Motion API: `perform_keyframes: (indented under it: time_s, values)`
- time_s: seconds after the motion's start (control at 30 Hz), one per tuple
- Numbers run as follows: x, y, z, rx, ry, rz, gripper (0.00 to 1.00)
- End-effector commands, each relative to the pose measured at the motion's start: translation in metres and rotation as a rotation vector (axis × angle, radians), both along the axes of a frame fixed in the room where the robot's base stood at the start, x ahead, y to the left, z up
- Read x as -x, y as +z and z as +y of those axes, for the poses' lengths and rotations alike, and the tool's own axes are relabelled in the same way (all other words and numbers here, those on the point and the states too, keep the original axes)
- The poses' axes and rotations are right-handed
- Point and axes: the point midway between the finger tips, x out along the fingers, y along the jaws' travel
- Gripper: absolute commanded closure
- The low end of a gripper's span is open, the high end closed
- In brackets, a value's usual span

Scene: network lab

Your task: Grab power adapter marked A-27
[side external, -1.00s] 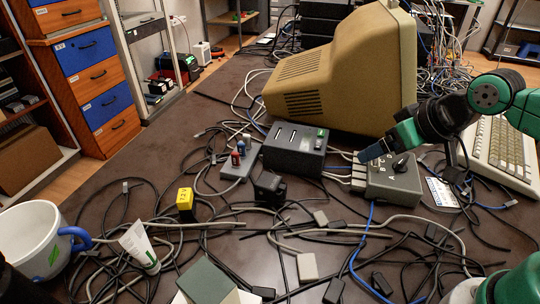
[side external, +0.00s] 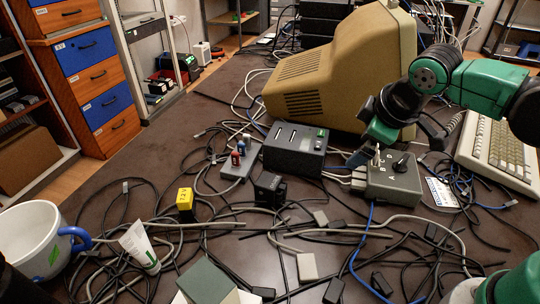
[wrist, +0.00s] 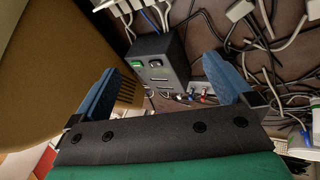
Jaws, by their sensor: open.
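Several power adapters lie among the cables. A yellow one (side external: 185,199) with dark lettering stands left of centre in the side external view, its marking too small to read surely. A black one (side external: 269,187) stands in front of the dark box. A pale one (side external: 307,266) and other dark ones (side external: 382,284) lie nearer the front. I cannot tell which is marked A-27. My gripper (side external: 366,157) is open and empty, over the grey knobbed box beside the monitor. Its blue fingers are spread in the wrist view (wrist: 165,80), with no adapter clearly between them.
A dark slotted box (side external: 295,150), a grey knobbed box (side external: 394,182) and a power strip (side external: 238,165) sit mid-table. A beige monitor (side external: 325,80) stands behind and a keyboard (side external: 500,150) right. A mug (side external: 30,240) and a tube (side external: 138,247) are at left. Cables cover much of the table.

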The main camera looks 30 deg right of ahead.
Motion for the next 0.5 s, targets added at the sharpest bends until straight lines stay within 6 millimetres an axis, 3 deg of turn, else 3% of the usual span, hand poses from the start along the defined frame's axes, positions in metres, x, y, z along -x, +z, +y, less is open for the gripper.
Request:
perform_keyframes:
  time_s: [0.3, 0.5]
  values:
    - [-0.059, -0.014, 0.053, 0.723, 0.639, 0.267, 0.00]
    - [-0.076, -0.033, 0.101, 1.150, 0.916, 0.446, 0.00]
